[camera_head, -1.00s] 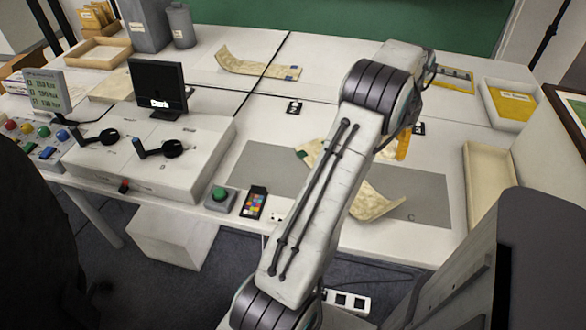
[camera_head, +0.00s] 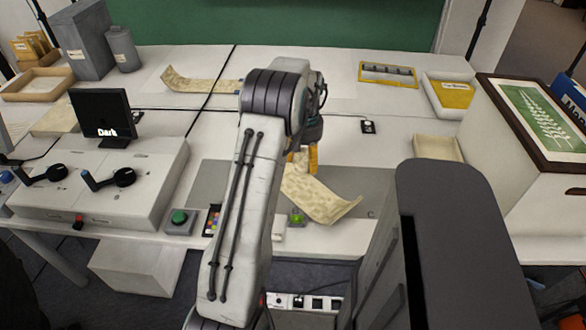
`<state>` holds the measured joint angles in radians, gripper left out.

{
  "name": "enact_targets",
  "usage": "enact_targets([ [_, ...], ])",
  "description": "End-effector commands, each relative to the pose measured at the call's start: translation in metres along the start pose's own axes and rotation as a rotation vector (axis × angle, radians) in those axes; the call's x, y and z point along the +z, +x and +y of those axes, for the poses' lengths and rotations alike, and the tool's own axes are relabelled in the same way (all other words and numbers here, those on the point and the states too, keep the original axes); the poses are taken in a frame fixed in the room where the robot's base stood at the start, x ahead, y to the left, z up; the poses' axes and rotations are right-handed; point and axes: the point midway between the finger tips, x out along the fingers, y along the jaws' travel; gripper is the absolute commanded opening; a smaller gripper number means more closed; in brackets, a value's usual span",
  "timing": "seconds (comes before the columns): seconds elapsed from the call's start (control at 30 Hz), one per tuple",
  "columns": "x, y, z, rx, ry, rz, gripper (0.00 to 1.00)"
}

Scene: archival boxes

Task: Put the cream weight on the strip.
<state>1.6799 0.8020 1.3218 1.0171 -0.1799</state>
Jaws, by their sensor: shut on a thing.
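A cream patterned strip (camera_head: 325,199) lies on the grey mat (camera_head: 209,181), its right end curling up. My arm hides its left part. My gripper (camera_head: 305,162), with yellow fingers, is over the strip's far side, partly behind my arm. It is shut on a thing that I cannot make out. I cannot tell its height above the strip. I cannot identify the cream weight for certain. A small pale block (camera_head: 279,231) is at the table's front edge, close to my arm, next to a small green item (camera_head: 297,217).
A second patterned strip (camera_head: 192,82) lies at the back left. A green button box (camera_head: 180,219) and a colour chart (camera_head: 212,220) are left of my arm. A shallow cream tray (camera_head: 437,148) and a tray with a yellow folder (camera_head: 449,93) are on the right.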

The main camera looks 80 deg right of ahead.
Motion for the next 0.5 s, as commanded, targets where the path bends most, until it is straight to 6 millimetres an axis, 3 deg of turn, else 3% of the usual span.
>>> enact_targets([
  [0.2,-0.006,0.013,-0.025,0.0,-0.002,0.001,0.31],
  [0.5,-0.007,0.024,-0.032,0.0,0.0,-0.001,0.31],
])
